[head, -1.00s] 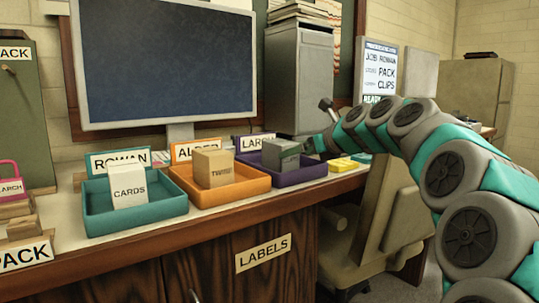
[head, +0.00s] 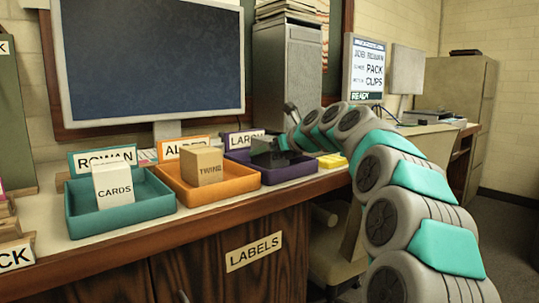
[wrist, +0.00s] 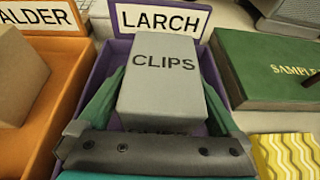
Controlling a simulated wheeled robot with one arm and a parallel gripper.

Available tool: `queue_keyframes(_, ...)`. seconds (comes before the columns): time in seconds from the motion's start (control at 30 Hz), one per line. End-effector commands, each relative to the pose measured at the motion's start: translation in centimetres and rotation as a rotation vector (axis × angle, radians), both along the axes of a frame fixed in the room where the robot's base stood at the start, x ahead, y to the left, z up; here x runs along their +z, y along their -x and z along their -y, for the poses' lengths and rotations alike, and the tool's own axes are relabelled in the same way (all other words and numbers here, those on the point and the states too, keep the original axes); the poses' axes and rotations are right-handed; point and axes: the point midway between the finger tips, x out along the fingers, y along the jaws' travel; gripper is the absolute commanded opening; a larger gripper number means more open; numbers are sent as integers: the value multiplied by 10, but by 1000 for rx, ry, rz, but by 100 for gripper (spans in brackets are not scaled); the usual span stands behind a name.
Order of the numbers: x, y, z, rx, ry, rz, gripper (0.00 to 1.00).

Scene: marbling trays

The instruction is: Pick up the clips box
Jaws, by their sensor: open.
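The clips box (wrist: 163,75) is a grey box marked CLIPS. My gripper (wrist: 155,108) is open, with one green finger along each long side of the box in the wrist view. The box lies between the fingers; I cannot tell whether they touch it. In the head view my gripper (head: 281,143) reaches into the purple tray (head: 290,174) from the right.
An orange ALDER tray (head: 215,197) with a tan box (head: 201,166) stands left, then a teal ROWAN tray (head: 120,222) with a white CARDS box (head: 112,185). A green SAMPLE box (wrist: 270,68) and a yellow patterned item (wrist: 288,155) lie right of the purple tray.

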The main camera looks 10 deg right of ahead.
Motion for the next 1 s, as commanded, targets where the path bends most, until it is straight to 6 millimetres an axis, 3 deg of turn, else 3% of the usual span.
queue_keyframes(0.17, 1, 0, 0, -1, 0, 1, 99)
queue_keyframes(0.9, 0, 0, 1, -1, 0, 0, 16)
queue_keyframes(1.0, 1, 0, 1, -1, 0, 1, 11)
